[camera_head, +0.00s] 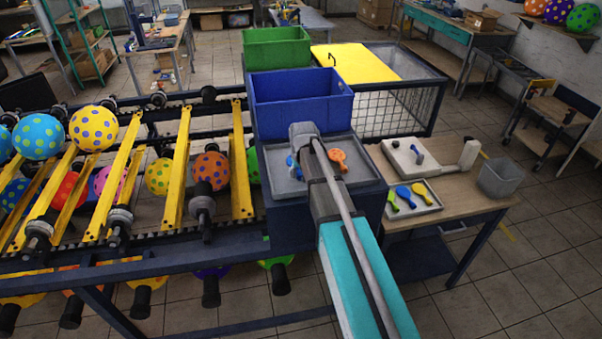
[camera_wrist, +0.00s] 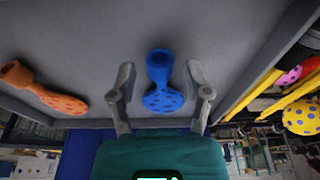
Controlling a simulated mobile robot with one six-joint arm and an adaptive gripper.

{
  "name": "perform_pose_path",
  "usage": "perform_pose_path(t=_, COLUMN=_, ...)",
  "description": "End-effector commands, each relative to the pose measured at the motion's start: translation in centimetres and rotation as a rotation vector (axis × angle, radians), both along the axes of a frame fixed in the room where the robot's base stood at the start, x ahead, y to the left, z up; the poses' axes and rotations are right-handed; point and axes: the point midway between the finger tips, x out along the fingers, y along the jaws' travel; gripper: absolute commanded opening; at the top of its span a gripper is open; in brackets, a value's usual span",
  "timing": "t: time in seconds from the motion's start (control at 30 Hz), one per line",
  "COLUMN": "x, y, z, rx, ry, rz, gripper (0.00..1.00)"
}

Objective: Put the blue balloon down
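The blue balloon (camera_wrist: 163,97), deflated with darker spots, lies in the wrist view between the two fingers of my gripper (camera_wrist: 159,72). There is a gap on each side, so the gripper is open and not touching it. The balloon appears to rest on the grey tray (camera_wrist: 235,50). In the head view my gripper (camera_head: 300,150) is over the grey tray (camera_head: 360,182) on the dark blue stand, and part of the blue balloon (camera_head: 292,166) shows at its left. An orange balloon (camera_head: 338,159) lies in the same tray, also in the wrist view (camera_wrist: 40,88).
Behind the tray stand a blue bin (camera_head: 300,103) and a green bin (camera_head: 277,50). A side table (camera_head: 465,195) at right holds a small tray (camera_head: 428,207) with several balloons and a grey bin (camera_head: 500,179). The rack with inflated balloons (camera_head: 115,160) is at left.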

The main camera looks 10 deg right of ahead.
Motion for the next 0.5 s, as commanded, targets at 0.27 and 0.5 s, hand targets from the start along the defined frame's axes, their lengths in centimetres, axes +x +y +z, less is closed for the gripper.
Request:
perform_pose_path(t=0.27, x=0.0, y=-0.04, z=0.0, rx=0.0, ry=0.0, rz=0.0, gripper=0.69)
perform_pose_path(t=0.5, x=0.0, y=-0.05, z=0.35, rx=0.0, ry=0.0, rz=-0.001, gripper=0.69)
